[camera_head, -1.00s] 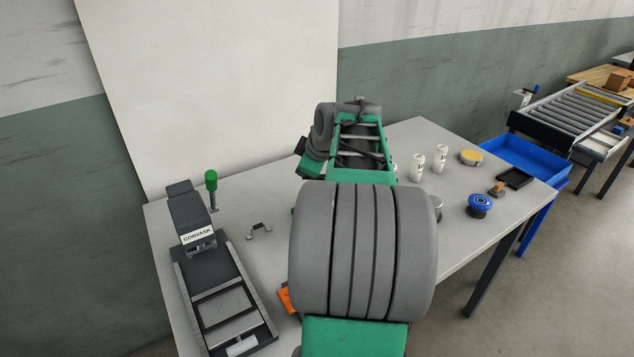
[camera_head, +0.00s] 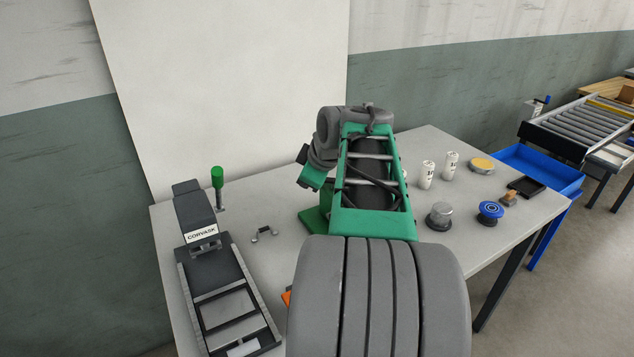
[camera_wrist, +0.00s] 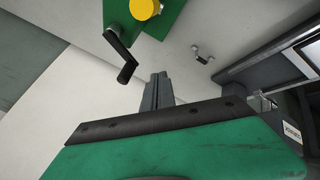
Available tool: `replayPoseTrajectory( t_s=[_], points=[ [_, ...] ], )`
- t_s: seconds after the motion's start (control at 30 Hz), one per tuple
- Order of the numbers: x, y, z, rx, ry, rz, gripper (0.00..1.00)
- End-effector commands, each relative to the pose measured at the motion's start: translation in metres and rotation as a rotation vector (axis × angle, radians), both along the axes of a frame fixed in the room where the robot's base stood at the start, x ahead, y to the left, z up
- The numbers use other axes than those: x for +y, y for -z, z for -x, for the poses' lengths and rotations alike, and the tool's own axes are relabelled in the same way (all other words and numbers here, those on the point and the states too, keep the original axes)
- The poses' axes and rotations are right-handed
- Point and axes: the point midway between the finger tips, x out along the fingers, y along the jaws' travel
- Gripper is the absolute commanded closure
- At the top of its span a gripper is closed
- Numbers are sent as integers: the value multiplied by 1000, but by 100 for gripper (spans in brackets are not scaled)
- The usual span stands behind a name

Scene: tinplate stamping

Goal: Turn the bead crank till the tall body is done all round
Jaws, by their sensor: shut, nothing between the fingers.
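In the wrist view a crank with a black handle (camera_wrist: 127,72) hangs from a green machine (camera_wrist: 172,14) with a round yellow part (camera_wrist: 143,8). My gripper (camera_wrist: 159,78) is shut and empty, below and right of the handle in that picture, with a visible gap between them. In the head view, a green base (camera_head: 314,219) shows on the bench beside my arm, which covers most of that spot. The crank is hidden there. I cannot make out a tall body on the machine in either view.
A grey press-like device marked CORVASK (camera_head: 202,235) and a green-knobbed lever (camera_head: 218,185) stand at left. A small bracket (camera_head: 264,234) lies near them. White cans (camera_head: 428,175), a grey domed piece (camera_head: 439,216) and a blue round piece (camera_head: 490,212) stand right of my arm.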

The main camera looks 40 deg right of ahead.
Motion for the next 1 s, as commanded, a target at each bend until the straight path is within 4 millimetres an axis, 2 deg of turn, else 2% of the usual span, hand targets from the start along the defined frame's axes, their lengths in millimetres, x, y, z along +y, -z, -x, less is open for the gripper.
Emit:
replayPoseTrajectory(
  t_s=[0.03, 0.2, 0.4, 0.47, 0.53, 0.57, 0.7, 0.8, 0.87, 0.93, 1.0],
  points=[
    [0, -18, 8, -8, 4, 10, 100],
    [7, -53, 35, -6, 12, 8, 100],
    [11, -74, 50, -3, 14, 5, 100],
    [7, -83, 55, -3, 29, 4, 100],
    [-8, -90, 65, 8, 65, -13, 100],
    [-17, -90, 71, 17, 88, -29, 100],
    [-72, -63, 105, 84, 198, -167, 100],
    [-99, -49, 115, 86, 145, -242, 100],
    [-100, -42, 109, 69, 32, -242, 100],
    [-90, -40, 95, 44, -144, -198, 100],
    [-79, -59, 85, 18, -309, -114, 100]
  ],
)
